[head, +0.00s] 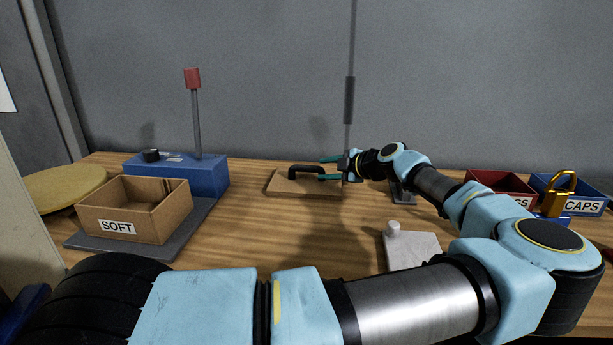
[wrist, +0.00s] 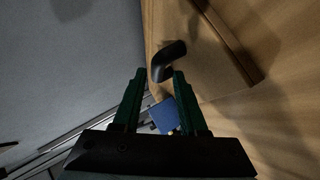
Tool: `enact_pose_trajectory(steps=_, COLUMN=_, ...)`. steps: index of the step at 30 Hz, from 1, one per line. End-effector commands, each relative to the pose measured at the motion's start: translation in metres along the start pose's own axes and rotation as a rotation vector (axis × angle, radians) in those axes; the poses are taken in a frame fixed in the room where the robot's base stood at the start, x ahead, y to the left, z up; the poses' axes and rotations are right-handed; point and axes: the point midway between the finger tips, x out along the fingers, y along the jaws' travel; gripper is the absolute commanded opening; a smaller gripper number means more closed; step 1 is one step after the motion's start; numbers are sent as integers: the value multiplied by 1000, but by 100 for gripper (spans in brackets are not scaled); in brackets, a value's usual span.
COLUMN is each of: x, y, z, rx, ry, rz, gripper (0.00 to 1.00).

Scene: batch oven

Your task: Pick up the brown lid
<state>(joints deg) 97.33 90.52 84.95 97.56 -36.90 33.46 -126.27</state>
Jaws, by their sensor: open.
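The brown lid (head: 290,187) lies flat on the wooden table near its back edge in the head view. It is a flat board with a black arched handle (head: 306,171) on top. My gripper (head: 328,168) has green fingers and is open, at the right end of the handle. In the wrist view the lid (wrist: 195,60) fills the upper middle. The handle (wrist: 168,62) shows just ahead of the gap between my open fingertips (wrist: 159,72). Nothing is held. In the head view I cannot tell whether a finger touches the handle.
A brown SOFT box (head: 135,209) stands on a grey plate at the left, before a blue box with a red-topped post (head: 193,110). A white block (head: 411,250) lies front right. Red (head: 500,188) and blue (head: 573,195) bins and a gold padlock (head: 557,195) are far right.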

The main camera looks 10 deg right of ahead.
Motion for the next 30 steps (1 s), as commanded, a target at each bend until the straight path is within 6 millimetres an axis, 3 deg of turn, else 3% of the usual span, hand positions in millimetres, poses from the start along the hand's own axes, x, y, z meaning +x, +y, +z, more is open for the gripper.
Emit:
enact_pose_trajectory(steps=9, x=40, y=5, z=-5, rx=0, ry=3, rz=-1, gripper=42)
enact_pose_trajectory(steps=18, x=44, y=2, z=-3, rx=-1, ry=1, rz=-1, gripper=41)
enact_pose_trajectory(steps=28, x=44, y=2, z=-4, rx=-1, ry=1, rz=-1, gripper=4)
enact_pose_trajectory(steps=30, x=44, y=2, z=-3, rx=-1, ry=1, rz=-1, gripper=0)
